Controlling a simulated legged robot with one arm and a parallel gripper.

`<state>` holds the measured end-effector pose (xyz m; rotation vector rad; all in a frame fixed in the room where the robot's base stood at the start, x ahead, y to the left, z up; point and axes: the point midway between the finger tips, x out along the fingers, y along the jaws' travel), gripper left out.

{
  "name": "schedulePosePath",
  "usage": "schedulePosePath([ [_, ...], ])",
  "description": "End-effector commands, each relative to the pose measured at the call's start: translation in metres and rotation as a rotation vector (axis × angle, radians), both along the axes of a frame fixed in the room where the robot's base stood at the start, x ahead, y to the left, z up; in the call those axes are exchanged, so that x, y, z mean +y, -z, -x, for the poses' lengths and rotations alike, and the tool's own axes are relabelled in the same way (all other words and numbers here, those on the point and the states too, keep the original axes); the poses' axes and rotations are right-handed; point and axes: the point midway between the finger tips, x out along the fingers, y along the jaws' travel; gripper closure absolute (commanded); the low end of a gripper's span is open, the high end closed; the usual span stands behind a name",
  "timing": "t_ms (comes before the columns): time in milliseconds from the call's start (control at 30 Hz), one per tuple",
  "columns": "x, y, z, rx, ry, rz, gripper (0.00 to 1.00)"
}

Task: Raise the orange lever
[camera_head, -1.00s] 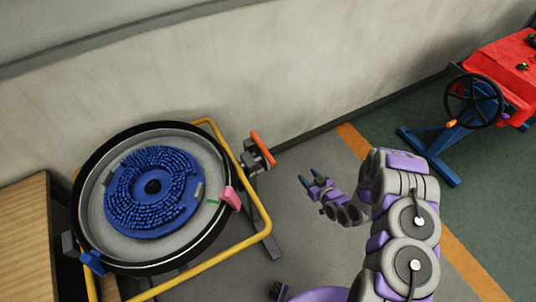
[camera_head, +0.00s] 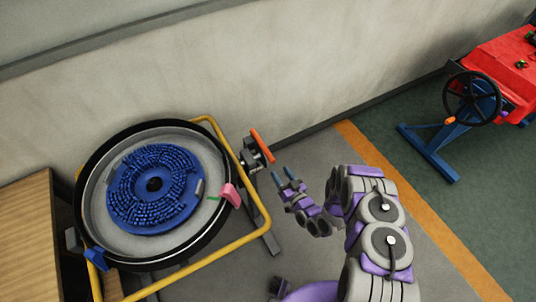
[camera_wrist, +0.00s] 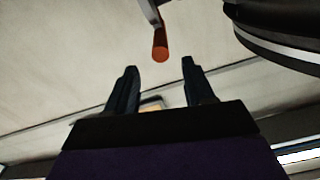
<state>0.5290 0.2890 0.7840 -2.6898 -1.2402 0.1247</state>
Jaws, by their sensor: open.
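The orange lever (camera_head: 262,146) sits on a grey valve fitting (camera_head: 250,158) beside the yellow frame, to the right of the round tank. It slants down to the right. My gripper (camera_head: 283,174) is open and empty, a little below and to the right of the lever's lower end, apart from it. In the wrist view the lever's rounded end (camera_wrist: 160,52) shows ahead of and between my open fingers (camera_wrist: 159,75), beyond their tips.
The round tank (camera_head: 88,205) with a blue brush disc (camera_head: 125,185) stands in a yellow tube frame (camera_head: 240,240) at the left. A wooden surface (camera_head: 28,240) is at far left. A red machine (camera_head: 500,65) with a black handwheel (camera_head: 473,98) stands at right. The wall is close behind the lever.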

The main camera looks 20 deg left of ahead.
Motion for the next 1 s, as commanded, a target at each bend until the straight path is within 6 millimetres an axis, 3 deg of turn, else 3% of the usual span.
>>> schedulePosePath([
  [300, 0.05, 0.0, -0.041, -0.003, -0.003, -0.002, 0.47],
  [500, 0.073, 0.0, -0.061, -0.002, -0.002, -0.001, 0.47],
  [700, 0.084, 0.0, -0.072, -0.001, -0.001, -0.002, 0.47],
  [1000, 0.086, 0.0, -0.074, 0.001, 0.0, -0.001, 0.47],
])
